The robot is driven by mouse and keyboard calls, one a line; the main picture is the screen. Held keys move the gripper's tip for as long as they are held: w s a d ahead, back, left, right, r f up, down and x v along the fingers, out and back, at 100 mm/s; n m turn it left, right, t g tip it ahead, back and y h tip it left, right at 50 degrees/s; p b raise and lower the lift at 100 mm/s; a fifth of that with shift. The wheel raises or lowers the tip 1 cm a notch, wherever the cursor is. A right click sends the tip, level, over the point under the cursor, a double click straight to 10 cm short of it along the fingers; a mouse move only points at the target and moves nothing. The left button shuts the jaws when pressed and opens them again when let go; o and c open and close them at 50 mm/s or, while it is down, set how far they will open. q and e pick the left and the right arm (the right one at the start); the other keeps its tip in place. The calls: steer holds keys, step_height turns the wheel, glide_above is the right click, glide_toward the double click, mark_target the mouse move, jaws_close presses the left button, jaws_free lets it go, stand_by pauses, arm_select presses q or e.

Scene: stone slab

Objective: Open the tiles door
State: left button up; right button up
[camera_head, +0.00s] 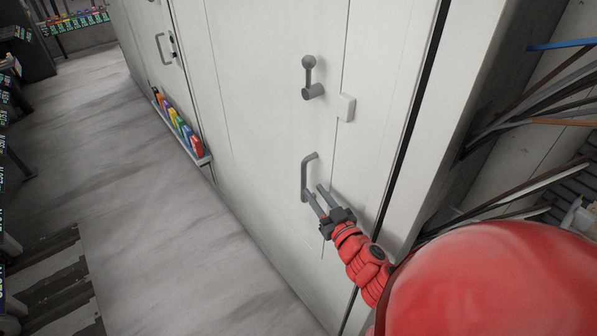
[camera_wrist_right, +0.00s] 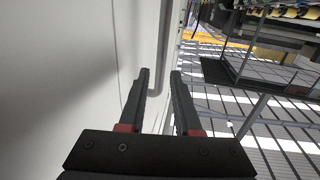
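A tall white door (camera_head: 265,120) fills the middle of the head view and looks closed. It carries a grey bar handle (camera_head: 305,172), with a grey lever latch (camera_head: 310,78) above it. My right gripper (camera_head: 313,190) is at the lower end of the bar handle, its fingers pointing toward the door. In the right wrist view, the two dark fingers of this gripper (camera_wrist_right: 160,73) are apart. The lower end of the handle (camera_wrist_right: 154,92) shows between them, nearer the left finger; whether it touches is unclear. My left gripper is out of view.
A small white box (camera_head: 346,107) sits beside the latch. Another door handle (camera_head: 160,48) and a ledge with colourful items (camera_head: 180,124) are farther left. Cables (camera_head: 535,95) hang at the right. The grey floor (camera_head: 130,190) left of the door is clear.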

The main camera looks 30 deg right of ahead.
mark_target(305, 179)
steer(key=w, duration=0.5)
steer(key=w+d, duration=0.1)
steer(key=w, duration=0.2)
steer(key=shift+w+r+p, duration=0.1)
steer(key=shift+w+p, duration=0.2)
steer(key=shift+w, duration=0.75)
jaws_close()
stand_by(0.4)
